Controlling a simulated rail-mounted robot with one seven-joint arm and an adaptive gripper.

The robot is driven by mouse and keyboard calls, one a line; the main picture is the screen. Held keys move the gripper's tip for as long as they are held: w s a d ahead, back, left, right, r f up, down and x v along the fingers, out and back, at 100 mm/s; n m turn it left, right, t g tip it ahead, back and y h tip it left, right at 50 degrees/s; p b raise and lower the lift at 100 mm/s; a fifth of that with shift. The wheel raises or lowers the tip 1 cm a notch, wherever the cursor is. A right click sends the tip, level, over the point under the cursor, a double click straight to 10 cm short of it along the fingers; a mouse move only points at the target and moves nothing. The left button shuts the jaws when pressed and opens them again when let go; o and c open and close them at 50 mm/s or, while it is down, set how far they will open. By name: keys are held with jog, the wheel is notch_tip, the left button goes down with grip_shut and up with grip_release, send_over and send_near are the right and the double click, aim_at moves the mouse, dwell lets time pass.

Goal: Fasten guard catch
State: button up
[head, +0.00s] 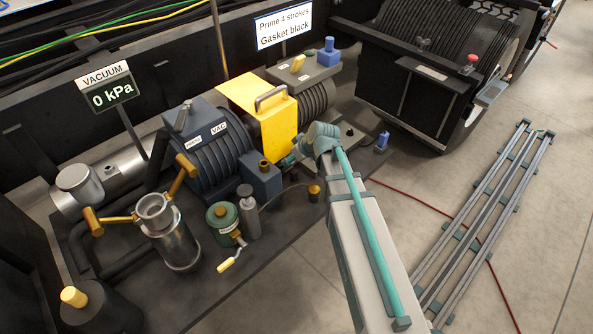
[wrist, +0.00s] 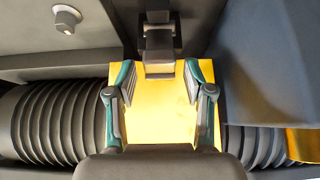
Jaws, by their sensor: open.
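The yellow guard (head: 258,112) sits over the machine between two ribbed dark sections, with a grey handle (head: 270,97) on its top. In the wrist view its yellow face (wrist: 160,112) lies straight in front of my gripper. A dark catch (wrist: 159,42) with a squared block shows at the upper edge of that face. I cannot tell whether the catch is engaged. My gripper (wrist: 159,82) is open and empty, its teal fingers apart on either side of the face, below the catch. In the head view my gripper (head: 291,160) is beside the guard's lower front; the catch is not discernible there.
A blue-grey motor (head: 212,140) stands left of the guard. A metal cup with brass handles (head: 154,212) and a green canister (head: 222,217) stand nearer. Ribbed bellows (wrist: 55,122) flank the guard. The vacuum sign (head: 110,92) reads 0 kPa.

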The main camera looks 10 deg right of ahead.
jog(key=shift+p+v, duration=0.85)
jog(key=shift+v, duration=1.55)
